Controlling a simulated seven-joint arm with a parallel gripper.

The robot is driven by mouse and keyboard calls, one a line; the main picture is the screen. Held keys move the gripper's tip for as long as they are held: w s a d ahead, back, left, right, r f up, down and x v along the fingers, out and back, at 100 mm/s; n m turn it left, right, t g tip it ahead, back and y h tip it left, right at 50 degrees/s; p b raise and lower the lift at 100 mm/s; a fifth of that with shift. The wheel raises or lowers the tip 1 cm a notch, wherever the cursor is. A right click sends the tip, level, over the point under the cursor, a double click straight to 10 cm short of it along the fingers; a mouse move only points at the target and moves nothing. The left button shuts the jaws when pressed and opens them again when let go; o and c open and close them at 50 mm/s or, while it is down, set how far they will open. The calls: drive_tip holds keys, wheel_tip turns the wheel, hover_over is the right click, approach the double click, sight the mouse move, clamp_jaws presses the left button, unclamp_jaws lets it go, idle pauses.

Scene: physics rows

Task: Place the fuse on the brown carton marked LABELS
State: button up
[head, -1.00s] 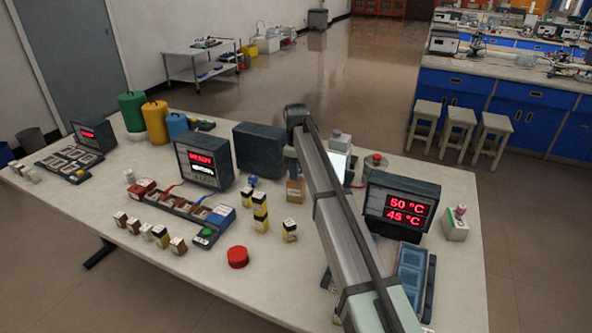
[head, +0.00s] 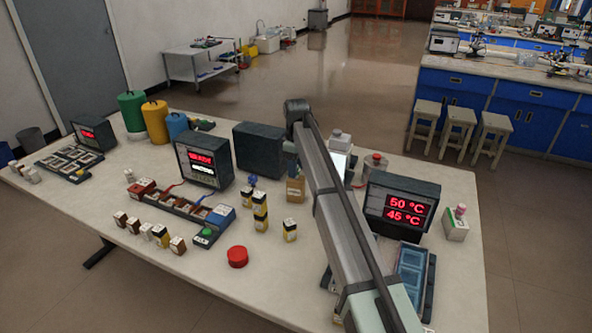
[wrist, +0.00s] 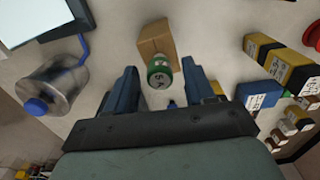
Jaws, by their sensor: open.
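The brown carton (wrist: 155,38) stands upright on the bench ahead of my gripper in the wrist view. It also shows in the head view (head: 296,191), partly behind my arm; its marking is not readable. A small green cylinder with a pale end (wrist: 159,73), which looks like the fuse, shows between my fingers and overlaps the carton's near edge in the wrist view. I cannot tell whether it touches the carton. My gripper (wrist: 159,82) is open, with one finger on each side of the cylinder and a visible gap to each. My arm hides the gripper in the head view.
Yellow-black blocks (wrist: 285,68) stand right, also near the carton in the head view (head: 260,210). A dark box (head: 258,150) and a temperature display (head: 402,205) flank my arm. A red button (head: 237,257) is in front.

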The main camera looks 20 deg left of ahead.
wheel_tip(320, 180, up, 11)
drive_tip(key=shift+f, duration=0.2)
idle(0.4)
